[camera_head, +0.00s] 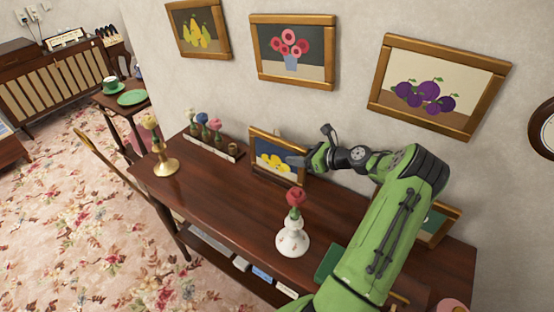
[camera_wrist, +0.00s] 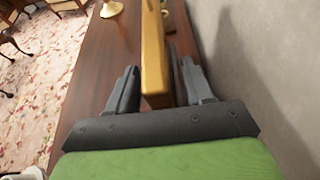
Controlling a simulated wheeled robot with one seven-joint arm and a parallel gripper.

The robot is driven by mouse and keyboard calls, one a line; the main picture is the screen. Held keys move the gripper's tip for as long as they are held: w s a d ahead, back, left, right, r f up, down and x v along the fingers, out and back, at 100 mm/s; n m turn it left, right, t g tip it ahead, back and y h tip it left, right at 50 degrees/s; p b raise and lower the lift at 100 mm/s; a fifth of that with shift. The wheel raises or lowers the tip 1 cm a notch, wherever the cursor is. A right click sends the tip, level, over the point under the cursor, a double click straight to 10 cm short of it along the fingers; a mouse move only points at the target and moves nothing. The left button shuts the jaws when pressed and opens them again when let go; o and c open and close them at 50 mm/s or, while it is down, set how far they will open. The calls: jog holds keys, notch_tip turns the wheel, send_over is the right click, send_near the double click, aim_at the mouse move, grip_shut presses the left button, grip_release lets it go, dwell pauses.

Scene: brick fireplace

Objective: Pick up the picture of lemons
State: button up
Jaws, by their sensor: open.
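The picture of lemons (camera_head: 273,162), yellow fruit on dark blue in a wooden frame, stands upright on the dark wooden desk (camera_head: 228,205) near the wall. My gripper (camera_head: 309,147) is at its right edge, with one finger in front of the frame. In the wrist view my open gripper (camera_wrist: 158,82) has one finger on each side of the frame's golden edge (camera_wrist: 153,45). The right finger is very near the frame's back or touching it; I cannot tell which. A gap shows between the left finger and the frame.
A white vase with a red flower (camera_head: 293,238) stands in front of my arm. Pictures of pears (camera_head: 200,30), pink flowers (camera_head: 292,50) and plums (camera_head: 437,85) hang above.

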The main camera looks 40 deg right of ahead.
grip_shut()
jog(key=shift+r, duration=0.1)
